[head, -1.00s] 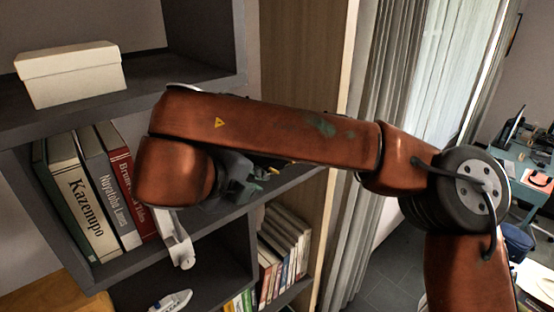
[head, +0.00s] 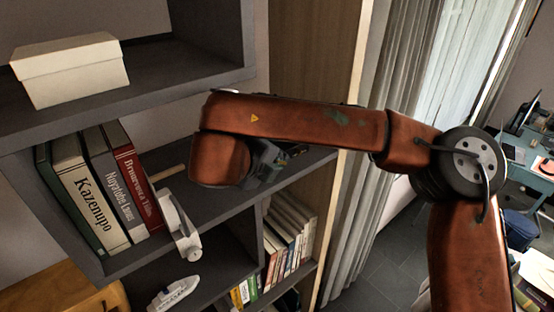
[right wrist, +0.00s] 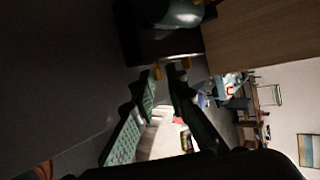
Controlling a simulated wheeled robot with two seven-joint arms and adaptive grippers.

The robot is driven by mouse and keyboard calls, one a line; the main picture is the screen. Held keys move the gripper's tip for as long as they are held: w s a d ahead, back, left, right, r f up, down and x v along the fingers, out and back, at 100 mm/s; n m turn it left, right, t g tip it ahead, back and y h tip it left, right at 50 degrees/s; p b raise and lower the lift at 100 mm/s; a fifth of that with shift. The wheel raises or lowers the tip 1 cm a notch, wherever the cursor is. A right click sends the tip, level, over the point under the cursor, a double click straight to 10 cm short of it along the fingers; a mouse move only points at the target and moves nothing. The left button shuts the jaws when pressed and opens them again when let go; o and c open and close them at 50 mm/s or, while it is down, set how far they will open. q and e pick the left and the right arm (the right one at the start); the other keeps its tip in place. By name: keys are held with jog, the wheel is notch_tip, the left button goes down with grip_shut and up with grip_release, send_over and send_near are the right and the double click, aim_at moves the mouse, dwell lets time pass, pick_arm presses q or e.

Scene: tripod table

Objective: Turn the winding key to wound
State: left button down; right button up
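I cannot make out the winding key in either view. In the right wrist view a dark box-like thing (right wrist: 160,45) with a shiny greenish rounded top and small orange-yellow pegs stands just beyond the fingertips. Whether the key belongs to it is too dark to tell. My right gripper (right wrist: 163,82) shows two green padded fingers spread apart, with nothing seen between them. In the head view my right gripper (head: 268,163) is over the middle shelf, partly hidden by my wrist. Small dark and yellowish parts show beside it. My left gripper is not in view.
Several books (head: 95,190) stand at the left of the middle shelf (head: 225,192), with a white jointed object (head: 181,226) at its edge. A cream box (head: 70,72) sits on the upper shelf. A toy boat (head: 174,292) and more books (head: 285,235) are below.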

jog(key=c, duration=0.3)
grip_shut()
jog(key=shift+y, duration=0.3)
jog(key=shift+w+d+r+g+y+b, duration=0.1)
jog(key=shift+g+y+b, duration=0.2)
jog(key=shift+g+b, duration=0.25)
jog(key=shift+w+d+r+m+g+y+b, duration=0.15)
jog(key=shift+m+g+y+b, duration=0.35)
jog(key=shift+y, duration=0.3)
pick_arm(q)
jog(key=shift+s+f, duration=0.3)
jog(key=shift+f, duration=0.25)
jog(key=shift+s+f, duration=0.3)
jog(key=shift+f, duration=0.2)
pick_arm(e)
jog(key=shift+w+d+r+g+y, duration=0.1)
jog(key=shift+d+g+y, duration=0.05)
jog(key=shift+g+y, duration=0.4)
jog(key=shift+d+r+g+y, duration=0.1)
jog(key=shift+g+y, duration=0.3)
jog(key=shift+y, duration=0.25)
